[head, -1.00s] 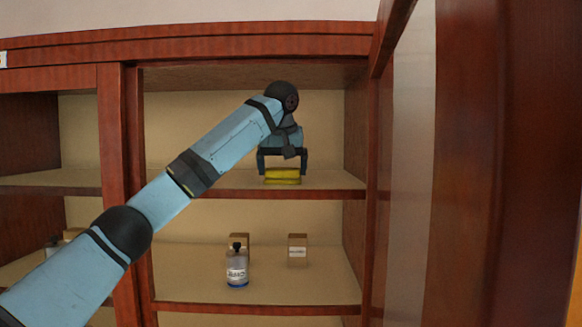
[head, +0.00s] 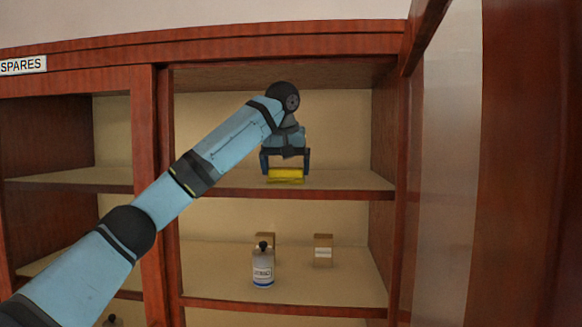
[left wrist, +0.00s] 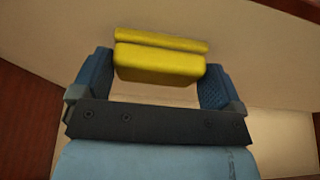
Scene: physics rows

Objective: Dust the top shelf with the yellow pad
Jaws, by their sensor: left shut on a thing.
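The yellow pad (head: 286,175) is between the fingers of my left gripper (head: 286,164), which is shut on it. The pad is at the top shelf (head: 340,180) of the right-hand cabinet bay, near the shelf's front edge. Whether it touches the shelf board is hard to tell. In the left wrist view the pad (left wrist: 160,60) shows as two yellow layers, with a blue finger on each side. My right gripper is not in view.
The shelf below holds a bottle with a dark cap (head: 263,268) and small brown boxes (head: 323,250). An upright post (head: 147,170) divides the bays. An open door (head: 445,170) stands at right.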

